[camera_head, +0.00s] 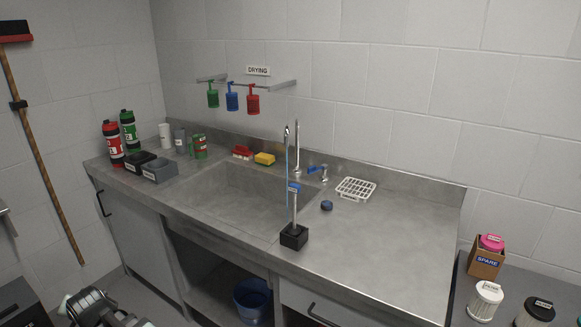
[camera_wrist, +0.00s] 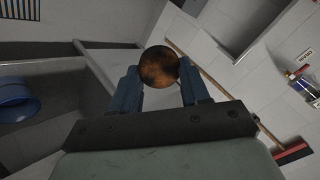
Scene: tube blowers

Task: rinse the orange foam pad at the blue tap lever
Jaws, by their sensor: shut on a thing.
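My gripper (camera_wrist: 160,85) is shut on the orange foam pad (camera_wrist: 158,66), a round, dark-blotched brown-orange disc between its two blue fingers. In the head view, part of my arm shows at the bottom left, low in front of the counter, and I cannot make out the pad there.
A post on a black block (camera_head: 293,237) stands at the sink's front right. A white rack (camera_head: 355,189) and small blue disc (camera_head: 326,205) lie right of the tap. A yellow sponge (camera_head: 264,159) and red brush (camera_head: 242,152) sit behind the sink. A blue bucket (camera_head: 252,299) is below.

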